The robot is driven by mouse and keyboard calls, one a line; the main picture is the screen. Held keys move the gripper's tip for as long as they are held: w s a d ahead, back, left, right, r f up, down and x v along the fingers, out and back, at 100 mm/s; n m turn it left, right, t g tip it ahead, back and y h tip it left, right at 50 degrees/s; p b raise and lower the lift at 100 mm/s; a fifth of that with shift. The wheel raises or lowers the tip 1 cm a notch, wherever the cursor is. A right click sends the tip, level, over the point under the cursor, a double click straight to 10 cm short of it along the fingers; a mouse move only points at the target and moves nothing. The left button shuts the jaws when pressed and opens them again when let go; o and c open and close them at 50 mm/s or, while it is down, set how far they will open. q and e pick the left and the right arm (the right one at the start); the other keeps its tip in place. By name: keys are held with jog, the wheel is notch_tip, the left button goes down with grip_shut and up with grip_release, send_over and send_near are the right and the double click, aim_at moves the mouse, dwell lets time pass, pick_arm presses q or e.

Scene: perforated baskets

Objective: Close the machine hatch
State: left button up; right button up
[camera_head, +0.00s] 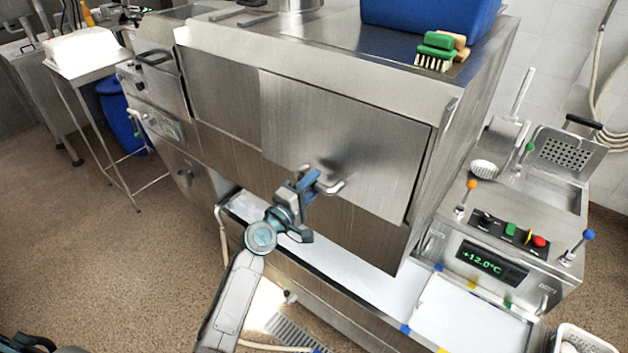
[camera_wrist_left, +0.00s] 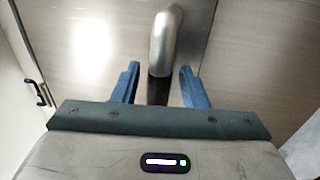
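The machine hatch (camera_head: 345,130) is a brushed steel panel on the front of the large steel machine, with a curved metal handle (camera_head: 330,185) low on it. A dark line runs down its right edge; I cannot tell surely how far it stands from the frame. My left gripper (camera_head: 312,183) is at the handle. In the left wrist view, the handle (camera_wrist_left: 162,45) reaches down between the two blue fingers (camera_wrist_left: 160,82), with a gap on each side, so the gripper is open around it.
A green brush (camera_head: 436,50) and a blue bin (camera_head: 425,12) sit on top of the machine. A control unit (camera_head: 492,262) with small levers stands at right. A white work surface (camera_head: 340,268) runs below the hatch. A side table (camera_head: 88,55) stands left; floor between is clear.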

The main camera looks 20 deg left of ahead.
aim_at(325, 175)
pick_arm(q)
jog(key=shift+w+d, duration=0.15)
jog(key=shift+w, duration=0.25)
jog(key=shift+c, duration=0.5)
grip_shut()
jog(key=w+b, duration=0.1)
jog(key=b, duration=0.2)
jog(key=w+f+t+b, duration=0.1)
jog(key=b, duration=0.2)
jog(key=shift+d+h+b, duration=0.3)
jog(key=shift+d, duration=0.05)
jog(key=shift+w+b, duration=0.15)
jog(key=shift+b, duration=0.25)
jog(key=shift+r, duration=0.3)
